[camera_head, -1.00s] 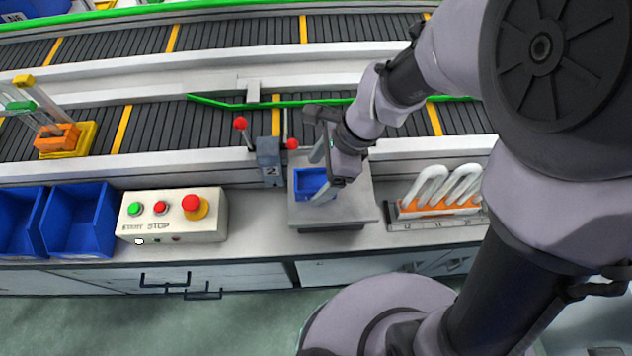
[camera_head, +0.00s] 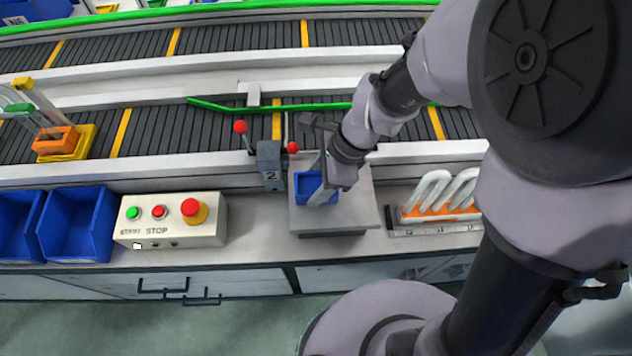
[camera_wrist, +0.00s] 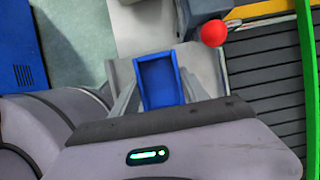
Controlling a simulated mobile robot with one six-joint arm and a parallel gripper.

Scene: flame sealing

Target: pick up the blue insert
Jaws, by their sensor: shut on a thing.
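The blue insert (camera_head: 308,185) is a small open-topped blue box at the grey platform (camera_head: 345,215) on the bench. My gripper (camera_head: 324,190) is over the platform, with its fingers on the insert's sides. In the wrist view the blue insert (camera_wrist: 160,82) sits between the two fingers of my gripper (camera_wrist: 157,92), which are shut on it. Whether the insert touches the platform or is just above it, I cannot tell.
A control box (camera_head: 172,220) and blue bins (camera_head: 78,222) are to the left. White looped parts (camera_head: 440,196) on an orange base stand to the right. The conveyor runs behind.

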